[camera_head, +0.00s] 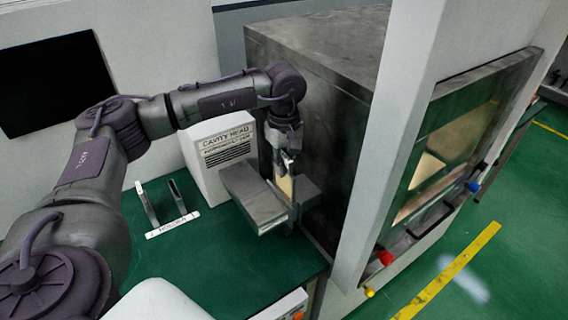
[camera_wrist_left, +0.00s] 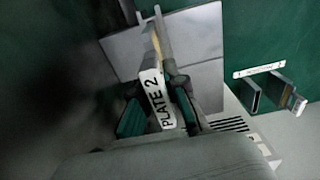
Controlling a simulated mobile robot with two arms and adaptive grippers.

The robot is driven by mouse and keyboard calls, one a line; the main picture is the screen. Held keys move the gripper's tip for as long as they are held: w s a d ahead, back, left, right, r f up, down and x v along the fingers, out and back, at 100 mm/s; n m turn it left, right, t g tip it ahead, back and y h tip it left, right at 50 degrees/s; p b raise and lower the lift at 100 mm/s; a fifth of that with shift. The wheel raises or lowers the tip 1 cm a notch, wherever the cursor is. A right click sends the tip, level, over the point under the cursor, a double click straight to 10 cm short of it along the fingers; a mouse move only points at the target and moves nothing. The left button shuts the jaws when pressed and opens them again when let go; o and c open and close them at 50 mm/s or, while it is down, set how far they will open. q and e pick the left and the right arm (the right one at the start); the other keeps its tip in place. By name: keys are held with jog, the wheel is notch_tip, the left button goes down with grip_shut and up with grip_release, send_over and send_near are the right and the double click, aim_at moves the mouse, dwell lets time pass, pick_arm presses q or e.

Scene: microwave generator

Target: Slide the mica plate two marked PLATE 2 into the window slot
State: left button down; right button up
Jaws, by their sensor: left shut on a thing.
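The mica plate two is a thin tan plate (camera_head: 284,186) held upright beside the side wall of the big dark metal box. In the left wrist view its white label (camera_wrist_left: 156,98) reads PLATE 2. My left gripper (camera_head: 286,160) is shut on its top end from above. In the left wrist view the gripper fingers (camera_wrist_left: 157,90) sit on either side of the label. The plate's lower part is between grey metal pieces (camera_head: 255,198) that appear to form the window slot. How deep its lower edge sits is hidden. My right gripper is not in view.
A white block marked CAVITY HEAD (camera_head: 215,155) stands left of the slot. A holder with upright metal pieces (camera_head: 148,205) and a white label is on the green bench (camera_head: 215,255). The dark metal box (camera_head: 320,90) stands close behind the gripper.

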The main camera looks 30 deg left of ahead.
aim_at(284, 191)
pick_arm(q)
jog(key=shift+f+b, duration=2.3)
jog(key=shift+f, duration=0.75)
jog(key=c, duration=1.1)
grip_release()
jog(key=shift+c, duration=0.2)
notch_tip(284, 191, up, 12)
